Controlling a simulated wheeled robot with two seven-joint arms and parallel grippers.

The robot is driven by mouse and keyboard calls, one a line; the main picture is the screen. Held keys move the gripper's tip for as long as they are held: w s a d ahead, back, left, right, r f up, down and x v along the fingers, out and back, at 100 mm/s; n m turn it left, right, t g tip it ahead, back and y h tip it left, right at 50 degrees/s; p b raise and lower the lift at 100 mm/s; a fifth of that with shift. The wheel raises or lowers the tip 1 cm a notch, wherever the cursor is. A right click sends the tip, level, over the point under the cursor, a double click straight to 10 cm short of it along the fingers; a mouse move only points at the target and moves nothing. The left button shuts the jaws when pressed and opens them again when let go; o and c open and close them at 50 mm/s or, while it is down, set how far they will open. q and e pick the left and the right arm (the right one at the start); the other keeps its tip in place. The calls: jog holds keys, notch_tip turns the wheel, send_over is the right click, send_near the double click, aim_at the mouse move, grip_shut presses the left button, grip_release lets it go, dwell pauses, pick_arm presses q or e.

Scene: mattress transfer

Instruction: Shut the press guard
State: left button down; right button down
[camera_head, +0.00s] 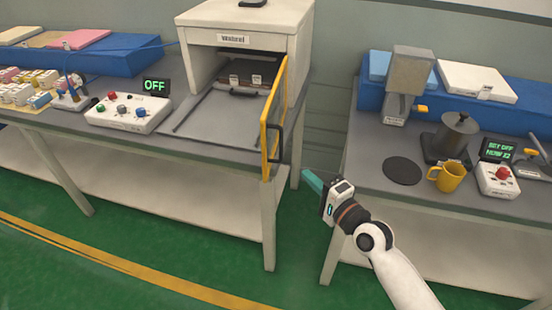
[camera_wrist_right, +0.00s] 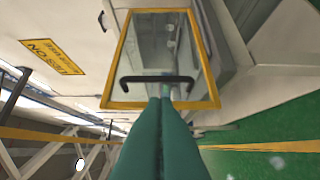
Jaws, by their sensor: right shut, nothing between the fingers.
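The press (camera_head: 235,40) is a white housing on the left bench. Its guard (camera_head: 264,140) is a clear panel in a yellow frame, swung open and sticking out toward me from the housing's right side. A black handle (camera_head: 279,143) sits on the guard. My right gripper (camera_head: 306,174), with teal fingers, is shut and empty, to the right of and apart from the guard in the head view. In the right wrist view the fingertips (camera_wrist_right: 160,100) point at the guard (camera_wrist_right: 214,85), just under its black handle (camera_wrist_right: 157,80); contact cannot be told. My left gripper is out of view.
A dark case (camera_head: 240,76) lies inside the press. A control box (camera_head: 128,112) with an "OFF" display stands left of it. The right bench carries a yellow mug (camera_head: 447,177), a dark pot (camera_head: 457,130) and a black disc (camera_head: 402,170). A gap separates the benches.

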aim_at(266, 150)
jog(key=shift+w+a+p, duration=0.3)
jog(key=shift+w+a, duration=0.9)
jog(key=shift+a, duration=0.2)
jog(key=shift+w+a+p, duration=0.3)
jog(key=shift+w+a, duration=0.9)
jog(key=shift+a, duration=0.25)
jog(key=shift+w+a+p, duration=0.3)
jog(key=shift+w+a, duration=0.9)
jog(key=shift+a, duration=0.2)
